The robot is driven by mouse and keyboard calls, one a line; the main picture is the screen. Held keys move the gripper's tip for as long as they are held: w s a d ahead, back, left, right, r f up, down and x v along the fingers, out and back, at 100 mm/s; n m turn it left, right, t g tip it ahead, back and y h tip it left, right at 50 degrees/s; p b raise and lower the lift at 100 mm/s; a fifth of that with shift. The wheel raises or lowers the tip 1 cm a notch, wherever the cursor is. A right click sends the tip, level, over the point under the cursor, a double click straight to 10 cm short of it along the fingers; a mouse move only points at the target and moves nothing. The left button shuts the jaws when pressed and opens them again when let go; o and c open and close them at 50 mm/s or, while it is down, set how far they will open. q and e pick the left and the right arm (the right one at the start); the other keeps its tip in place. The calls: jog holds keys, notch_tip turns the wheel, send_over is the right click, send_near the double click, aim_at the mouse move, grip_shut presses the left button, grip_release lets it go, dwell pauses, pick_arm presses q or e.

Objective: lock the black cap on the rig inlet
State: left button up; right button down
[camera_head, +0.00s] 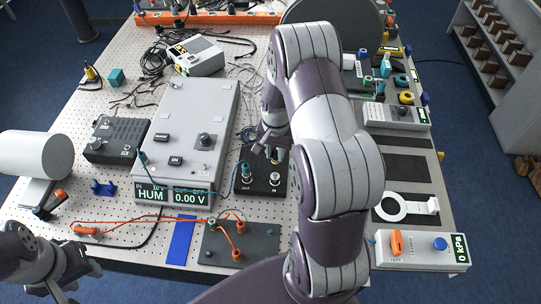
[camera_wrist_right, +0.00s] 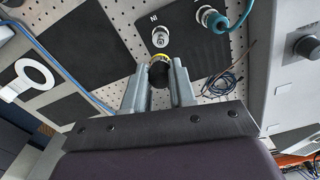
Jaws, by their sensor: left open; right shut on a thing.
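The black cap (camera_wrist_right: 160,74) with a yellow band is held between the fingertips of my right gripper (camera_wrist_right: 160,82) in the right wrist view. The rig inlet (camera_wrist_right: 160,38), a metal fitting marked IN, stands on a black plate just beyond the cap; cap and inlet look apart. The OUT fitting (camera_wrist_right: 212,19) beside it carries a teal hose. My left gripper (camera_head: 78,272) is open and empty at the lower left.
A tall grey box (camera_head: 200,95) with displays stands left of the rig. A black plate with orange leads (camera_head: 240,246) lies in front. A 0 kPa gauge box (camera_head: 425,250) and a white ring piece (camera_head: 405,207) are on the right.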

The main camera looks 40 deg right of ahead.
aim_at(276, 154)
jog(key=shift+s, duration=0.1)
jog(key=shift+f, duration=0.45)
jog(key=shift+f+b, duration=1.2)
jog(key=shift+f, duration=0.1)
jog(key=shift+f+b, duration=0.8)
jog(key=shift+f, duration=0.35)
jog(key=shift+r, duration=0.1)
jog(key=shift+f+b, duration=0.75)
jog(key=shift+f, duration=0.65)
